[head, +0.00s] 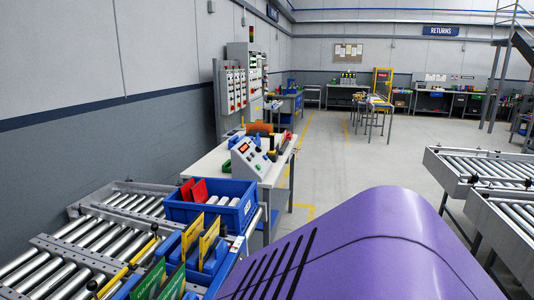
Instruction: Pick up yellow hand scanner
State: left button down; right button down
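No yellow hand scanner can be made out for certain in the head view. Neither of my grippers shows in the head view.
A control box (250,158) with a red display stands on the table, an orange item behind it. A blue bin (210,208) stands on the roller conveyor (75,250) at front left. More roller conveyors (485,170) are at right. The grey floor (340,170) between is clear.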

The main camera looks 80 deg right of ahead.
aim_at(273, 152)
jog(key=k, duration=0.3)
jog(key=k+l, duration=0.15)
jog(key=l, duration=1.55)
jog(key=k+l+z, duration=0.1)
jog(key=l, duration=1.6)
jog(key=k+l, duration=0.1)
jog(key=l, duration=1.6)
jog(key=i+l, duration=0.1)
jog(key=l, duration=1)
jog(key=k+z, duration=0.05)
